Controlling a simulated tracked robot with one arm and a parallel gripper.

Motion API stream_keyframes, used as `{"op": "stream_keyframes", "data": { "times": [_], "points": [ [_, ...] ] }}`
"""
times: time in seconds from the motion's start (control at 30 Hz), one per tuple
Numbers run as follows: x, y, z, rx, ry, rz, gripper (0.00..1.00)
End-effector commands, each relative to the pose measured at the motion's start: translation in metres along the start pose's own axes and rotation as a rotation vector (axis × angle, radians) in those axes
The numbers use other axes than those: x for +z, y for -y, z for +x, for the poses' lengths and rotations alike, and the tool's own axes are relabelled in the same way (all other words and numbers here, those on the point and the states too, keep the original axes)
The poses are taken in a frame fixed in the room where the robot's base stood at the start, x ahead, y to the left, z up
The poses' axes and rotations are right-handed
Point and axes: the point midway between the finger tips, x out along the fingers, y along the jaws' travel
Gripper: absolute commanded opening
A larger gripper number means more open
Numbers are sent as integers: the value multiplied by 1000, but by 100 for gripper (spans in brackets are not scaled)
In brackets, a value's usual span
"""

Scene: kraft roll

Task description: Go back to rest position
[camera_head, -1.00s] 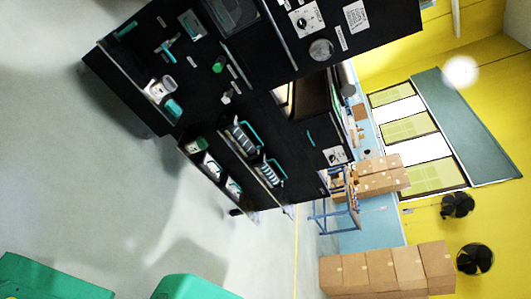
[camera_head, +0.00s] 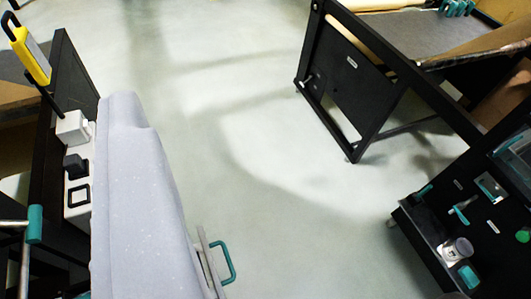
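My gripper is not in view. The camera looks down at a pale floor (camera_head: 260,130) between pieces of workshop furniture. At the upper right is a black-framed table (camera_head: 355,85) with a grey top. A pale roll-like edge (camera_head: 385,4) runs along its far side, cut by the frame, so I cannot tell whether it is a kraft roll. Brown sheet material (camera_head: 490,45) lies on its right side.
A long grey rounded body (camera_head: 135,200) stands at left, with a teal handle (camera_head: 225,262) near its lower end. A black bench with a yellow device (camera_head: 30,55) is behind it. A black tool cart (camera_head: 480,220) is at lower right. The middle floor is clear.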

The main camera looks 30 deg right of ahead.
Motion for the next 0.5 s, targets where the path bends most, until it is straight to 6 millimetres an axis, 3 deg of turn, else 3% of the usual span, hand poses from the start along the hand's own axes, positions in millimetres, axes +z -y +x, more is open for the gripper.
{"op": "stream_keyframes", "data": {
  "times": [0.37, 0.5],
  "points": [
    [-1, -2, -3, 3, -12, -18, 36],
    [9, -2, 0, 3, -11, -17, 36]
  ]
}}
